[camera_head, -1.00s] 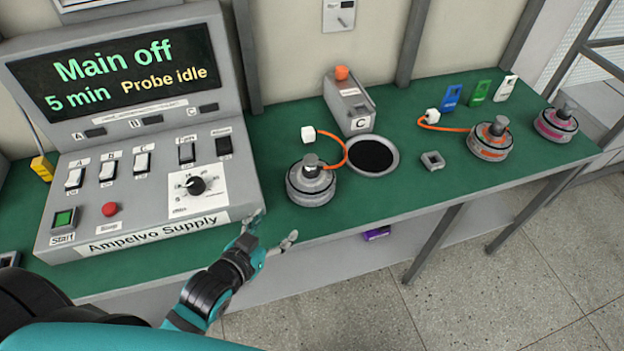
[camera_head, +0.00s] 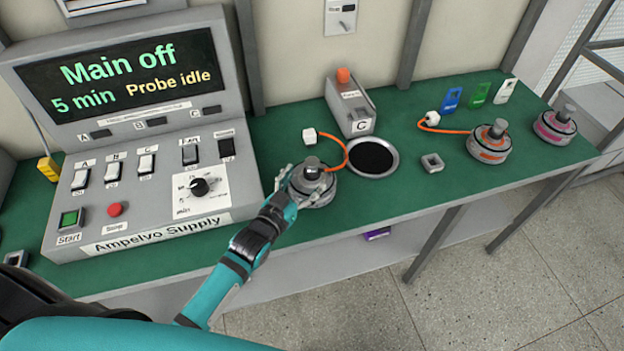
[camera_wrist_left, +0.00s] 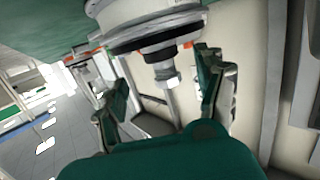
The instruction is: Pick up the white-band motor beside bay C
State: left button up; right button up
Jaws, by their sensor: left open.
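The white-band motor (camera_head: 318,194) is a grey round hub motor standing upright on the green bench, left of bay C (camera_head: 362,126). An orange lead runs from it to a white plug (camera_head: 309,136). My left gripper (camera_head: 305,176) is open at the motor's top, its fingers to either side of the shaft and partly covering the motor. In the left wrist view the motor (camera_wrist_left: 150,30) and its shaft (camera_wrist_left: 168,95) show between the two open fingers (camera_wrist_left: 160,82). I cannot tell whether either finger touches. My right gripper is out of view.
The Ampelvo Supply console (camera_head: 130,190) stands close on the left. A round dark recess (camera_head: 372,156) and a small grey square block (camera_head: 432,162) lie to the right. Orange-band (camera_head: 489,144) and pink-band (camera_head: 555,126) motors stand further right. The bench's front edge is close below the gripper.

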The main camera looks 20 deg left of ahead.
aim_at(309, 172)
pick_arm(q)
jog(key=p+x, duration=0.1)
jog(key=x, duration=0.4)
jog(key=shift+a+r, duration=0.15)
jog(key=shift+a, duration=0.05)
jog(key=shift+w+d, duration=0.1)
jog(key=shift+w, duration=0.2)
jog(key=shift+s, duration=0.1)
jog(key=shift+c, duration=0.3)
jog(key=shift+c, duration=1.1)
grip_shut()
jog(key=shift+w+r, duration=0.2)
